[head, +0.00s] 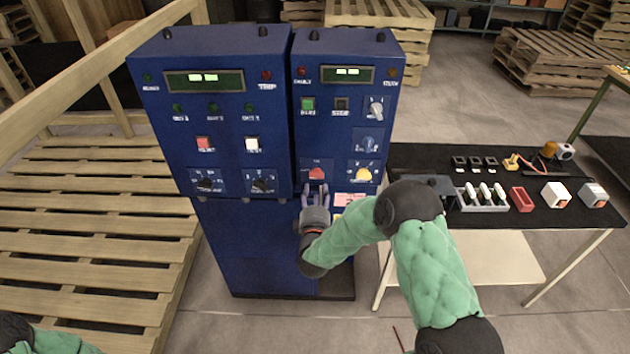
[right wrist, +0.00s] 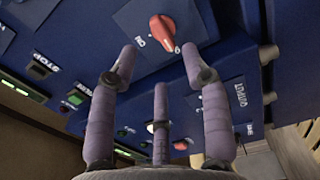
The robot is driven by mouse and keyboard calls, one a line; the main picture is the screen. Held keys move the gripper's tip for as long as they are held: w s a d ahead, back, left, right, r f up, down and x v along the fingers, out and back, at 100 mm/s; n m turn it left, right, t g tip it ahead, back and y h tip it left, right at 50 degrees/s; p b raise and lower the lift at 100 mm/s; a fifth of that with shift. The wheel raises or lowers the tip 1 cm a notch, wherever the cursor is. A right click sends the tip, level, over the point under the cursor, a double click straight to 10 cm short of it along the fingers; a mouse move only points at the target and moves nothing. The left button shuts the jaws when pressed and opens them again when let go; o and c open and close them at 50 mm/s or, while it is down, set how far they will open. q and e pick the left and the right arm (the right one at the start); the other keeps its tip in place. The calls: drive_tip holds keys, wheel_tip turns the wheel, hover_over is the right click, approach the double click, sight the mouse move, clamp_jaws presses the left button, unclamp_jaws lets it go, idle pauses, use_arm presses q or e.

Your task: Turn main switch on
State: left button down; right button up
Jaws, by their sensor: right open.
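A red rotary knob (head: 316,173) sits low on the right-hand blue cabinet (head: 345,75), on a small labelled plate. In the right wrist view the red knob (right wrist: 162,30) lies just beyond my fingertips, between the two outer ones. My right gripper (head: 314,190) is open and empty just below the knob; its spread fingers also show in the right wrist view (right wrist: 158,58). I see no contact with the knob. My left arm shows only at the bottom left corner, without its gripper.
A black-topped table (head: 420,160) with small parts stands right. A wooden pallet (head: 90,240) lies left.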

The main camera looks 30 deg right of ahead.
sight(316, 177)
drive_tip(key=b+x, duration=0.1)
drive_tip(key=x, duration=0.5)
drive_tip(key=shift+w+d, duration=0.1)
drive_tip(key=shift+w, duration=0.15)
clamp_jaws()
